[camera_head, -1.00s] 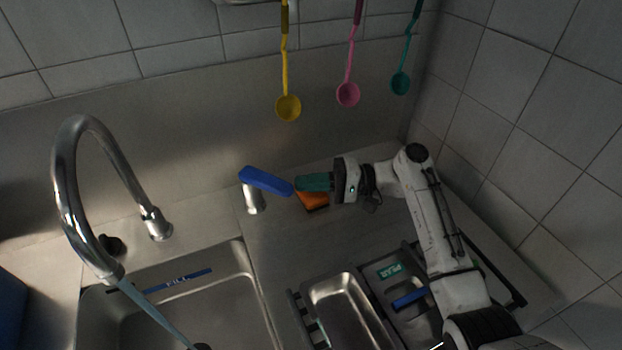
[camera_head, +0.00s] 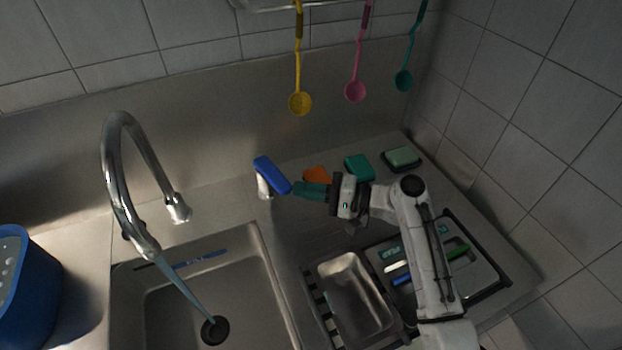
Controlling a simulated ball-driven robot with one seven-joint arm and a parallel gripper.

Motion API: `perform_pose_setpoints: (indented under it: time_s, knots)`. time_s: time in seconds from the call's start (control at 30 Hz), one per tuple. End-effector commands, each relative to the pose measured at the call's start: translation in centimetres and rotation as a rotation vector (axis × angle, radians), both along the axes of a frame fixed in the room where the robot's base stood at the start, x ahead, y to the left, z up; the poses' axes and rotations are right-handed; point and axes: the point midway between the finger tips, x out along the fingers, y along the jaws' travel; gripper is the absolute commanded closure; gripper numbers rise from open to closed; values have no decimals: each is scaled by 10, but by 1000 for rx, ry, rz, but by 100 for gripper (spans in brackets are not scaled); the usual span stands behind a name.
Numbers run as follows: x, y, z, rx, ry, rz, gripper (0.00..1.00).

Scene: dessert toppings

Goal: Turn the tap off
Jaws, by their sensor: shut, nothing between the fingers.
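The chrome tap (camera_head: 112,165) arches over the sink at left, and a stream of water (camera_head: 180,283) runs from its spout into the basin. A blue lever (camera_head: 271,174) sits on a short silver post (camera_head: 264,187) to the right of the tap, slanting down to the right. My gripper (camera_head: 296,189) has teal fingers, shut and empty. Its fingertips are at the lever's lower right end; I cannot tell whether they touch it.
Orange (camera_head: 317,175), teal (camera_head: 359,168) and pale green (camera_head: 402,158) blocks lie behind my gripper. The sink (camera_head: 262,262), a metal tray (camera_head: 352,295) and a blue container (camera_head: 22,290) are in front. Ladles (camera_head: 300,104) hang above.

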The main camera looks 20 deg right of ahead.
Motion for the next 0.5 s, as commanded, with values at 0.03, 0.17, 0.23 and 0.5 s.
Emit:
perform_pose_setpoints:
  time_s: [0.03, 0.17, 0.23, 0.5]
  knots:
    - [-3, 5, 0, 1, 1, 3, 100]
    - [-7, 14, 0, 0, 0, 1, 100]
    - [-8, 17, 0, 0, 0, 2, 100]
    - [-11, 26, 0, 0, 0, 2, 100]
